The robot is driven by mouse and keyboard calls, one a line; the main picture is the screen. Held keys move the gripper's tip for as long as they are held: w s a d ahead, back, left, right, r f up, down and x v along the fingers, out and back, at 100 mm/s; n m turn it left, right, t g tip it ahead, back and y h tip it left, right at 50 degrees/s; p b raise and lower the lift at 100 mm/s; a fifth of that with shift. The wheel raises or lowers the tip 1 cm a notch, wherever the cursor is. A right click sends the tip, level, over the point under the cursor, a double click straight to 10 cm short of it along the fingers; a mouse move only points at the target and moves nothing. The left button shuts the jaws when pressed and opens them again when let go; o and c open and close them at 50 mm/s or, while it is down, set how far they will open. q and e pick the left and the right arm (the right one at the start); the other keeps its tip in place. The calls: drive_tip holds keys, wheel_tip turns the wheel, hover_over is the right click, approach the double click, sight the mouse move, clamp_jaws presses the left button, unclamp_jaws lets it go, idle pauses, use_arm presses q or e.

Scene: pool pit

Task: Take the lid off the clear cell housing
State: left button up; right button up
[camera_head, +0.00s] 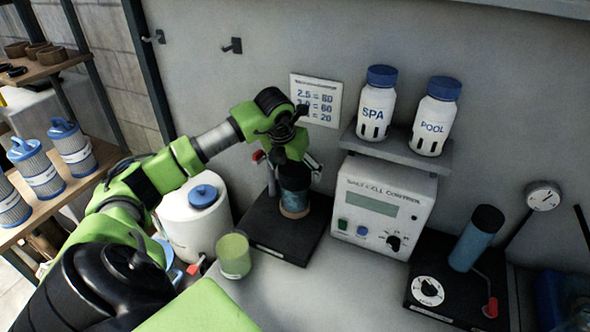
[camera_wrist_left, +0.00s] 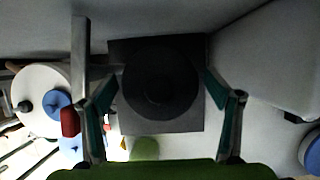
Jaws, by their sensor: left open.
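The clear cell housing (camera_head: 294,203) stands upright on a black base (camera_head: 262,222) by the back wall. It looks bluish with a tan band low down, and my gripper partly hides its top. Its dark round lid (camera_wrist_left: 160,84) shows from above in the left wrist view, between the fingers. My left gripper (camera_head: 292,168) is open and points down over the housing, with its fingers (camera_wrist_left: 162,92) spread either side of the lid. I cannot tell whether they touch it. My right gripper is not in view.
A control box (camera_head: 384,206) stands right of the housing, below a shelf (camera_head: 397,151) with two white bottles. A greenish cup (camera_head: 234,256) and white jug (camera_head: 186,222) stand left. A blue cylinder (camera_head: 474,243) with a dark top stands on another black base at right. The front counter is clear.

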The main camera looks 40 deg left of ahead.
use_arm(q)
drive_tip(key=c, duration=1.2)
drive_tip(key=shift+r, duration=0.1)
